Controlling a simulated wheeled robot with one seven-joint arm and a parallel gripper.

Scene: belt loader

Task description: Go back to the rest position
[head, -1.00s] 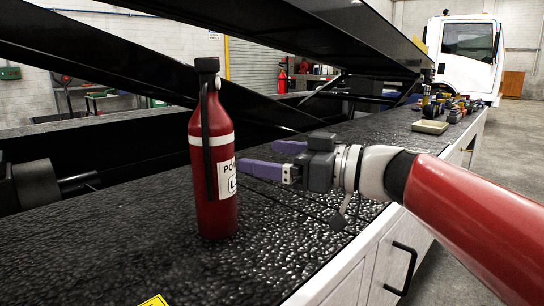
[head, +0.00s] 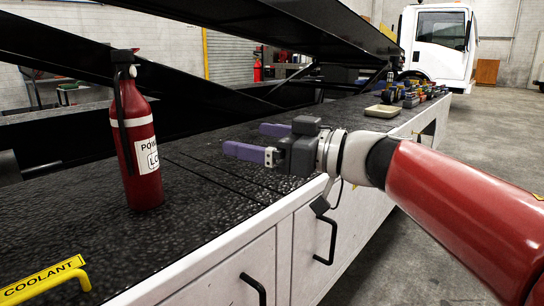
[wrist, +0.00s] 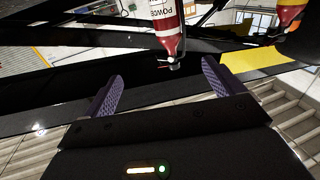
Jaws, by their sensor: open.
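My gripper (head: 258,142), with purple fingers, is open and empty above the black textured deck in the head view. Its two fingers stand apart in the wrist view (wrist: 160,90). A red fire extinguisher (head: 136,168) with a white label stands on the deck, left of my gripper and clear of the fingers. In the wrist view a red extinguisher (wrist: 168,22) shows upside down at the top, beyond the fingertips.
A yellow coolant handle (head: 45,280) is at the lower left. A beige tray (head: 382,111) and several small items lie farther along the deck. Dark beams (head: 235,30) cross overhead. White cabinets (head: 240,262) front the deck; open floor lies at right. A white truck (head: 440,45) stands behind.

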